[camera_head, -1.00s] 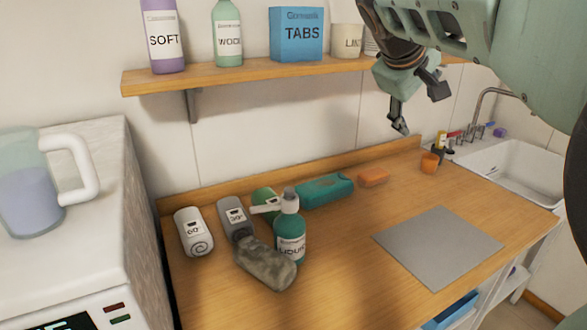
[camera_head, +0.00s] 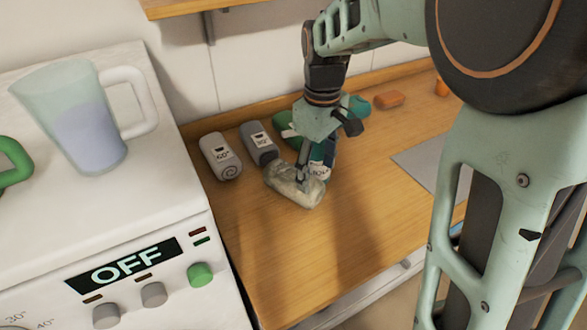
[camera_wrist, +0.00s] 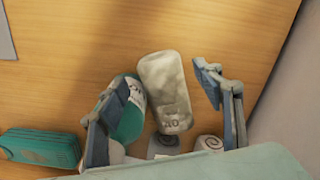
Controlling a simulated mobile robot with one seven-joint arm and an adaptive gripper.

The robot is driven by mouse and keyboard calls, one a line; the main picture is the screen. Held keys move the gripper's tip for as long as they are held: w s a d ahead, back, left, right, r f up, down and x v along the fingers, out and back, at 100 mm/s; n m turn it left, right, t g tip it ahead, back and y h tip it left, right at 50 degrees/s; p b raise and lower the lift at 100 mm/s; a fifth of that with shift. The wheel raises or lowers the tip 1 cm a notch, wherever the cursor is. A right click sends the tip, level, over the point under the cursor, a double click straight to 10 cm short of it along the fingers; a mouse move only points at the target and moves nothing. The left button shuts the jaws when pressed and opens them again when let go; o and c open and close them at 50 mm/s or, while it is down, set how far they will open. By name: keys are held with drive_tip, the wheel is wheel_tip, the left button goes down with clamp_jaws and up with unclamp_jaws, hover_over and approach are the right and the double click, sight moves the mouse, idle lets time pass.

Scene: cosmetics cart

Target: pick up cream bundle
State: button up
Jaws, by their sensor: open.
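The cream bundle (camera_head: 289,184), a mottled pale roll, lies on the wooden counter in the head view. In the wrist view it (camera_wrist: 166,88) lies lengthwise between my two fingers, with dark lettering at its lower end. My gripper (camera_head: 314,165) is above the bundle, pointing down, and one finger overlaps it in the head view. In the wrist view my gripper (camera_wrist: 161,75) is open, with gaps between the bundle and both fingers. I cannot tell its exact height above the bundle.
A white roll (camera_head: 220,157) and a grey roll (camera_head: 260,143) lie nearby. A teal pack (camera_wrist: 40,147) and orange block (camera_head: 389,100) lie farther off. The front counter is clear.

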sight(314, 186)
drive_tip(key=f, duration=0.8)
drive_tip(key=shift+w+a+f, duration=0.1)
drive_tip(key=shift+w+f, duration=0.1)
drive_tip(key=shift+f, duration=0.1)
drive_tip(key=shift+c, duration=0.7)
drive_tip(key=c, duration=1.1)
